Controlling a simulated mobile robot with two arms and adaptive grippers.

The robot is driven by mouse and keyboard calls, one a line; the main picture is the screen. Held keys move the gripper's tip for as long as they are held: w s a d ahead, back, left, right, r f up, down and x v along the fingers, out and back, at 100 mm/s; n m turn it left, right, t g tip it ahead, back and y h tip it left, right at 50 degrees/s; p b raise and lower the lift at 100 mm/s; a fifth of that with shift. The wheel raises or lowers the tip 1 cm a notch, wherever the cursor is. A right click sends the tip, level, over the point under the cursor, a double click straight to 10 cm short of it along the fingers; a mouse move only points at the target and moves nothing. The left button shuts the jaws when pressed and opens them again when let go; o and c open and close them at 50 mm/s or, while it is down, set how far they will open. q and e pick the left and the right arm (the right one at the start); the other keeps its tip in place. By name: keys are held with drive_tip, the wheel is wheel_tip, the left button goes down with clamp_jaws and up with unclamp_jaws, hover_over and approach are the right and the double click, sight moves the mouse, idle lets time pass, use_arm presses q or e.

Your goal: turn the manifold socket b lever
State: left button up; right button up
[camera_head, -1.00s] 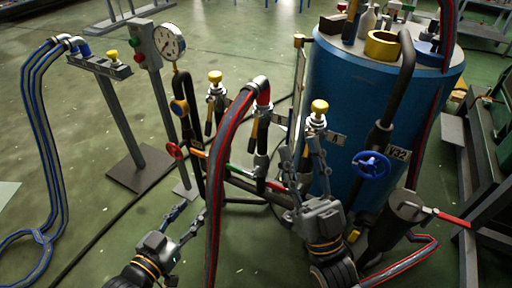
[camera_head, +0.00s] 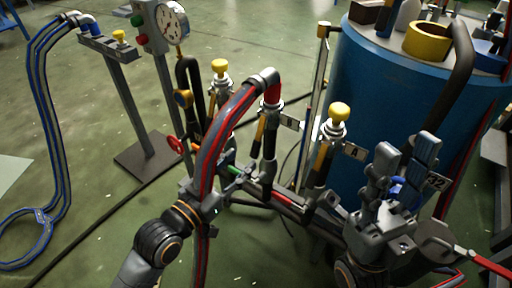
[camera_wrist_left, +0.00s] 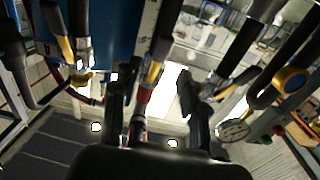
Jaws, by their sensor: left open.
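The manifold socket B carries a red-and-black hose (camera_head: 235,105) on its top, with a label B (camera_head: 291,122) beside it. Its yellow lever (camera_head: 259,131) hangs down along the socket's left side. My left gripper (camera_head: 226,184) is open, low and left of that lever, by the hose and the manifold pipe. In the left wrist view, a yellow lever (camera_wrist_left: 154,72), likely socket B's, shows beyond and between the open fingers (camera_wrist_left: 152,98), not visibly touched.
Socket A with a yellow cap (camera_head: 339,113) and its lever (camera_head: 320,162) stand right of socket B. Another yellow-capped socket (camera_head: 220,70) stands left. The blue tank (camera_head: 370,90) is behind. A gauge (camera_head: 172,22) stands at upper left.

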sight(255, 146)
use_arm(q)
drive_tip(key=b+x, duration=0.1)
drive_tip(key=x, duration=0.6)
drive_tip(key=shift+w+d+b, duration=0.1)
drive_tip(key=shift+b, duration=0.2)
clamp_jaws()
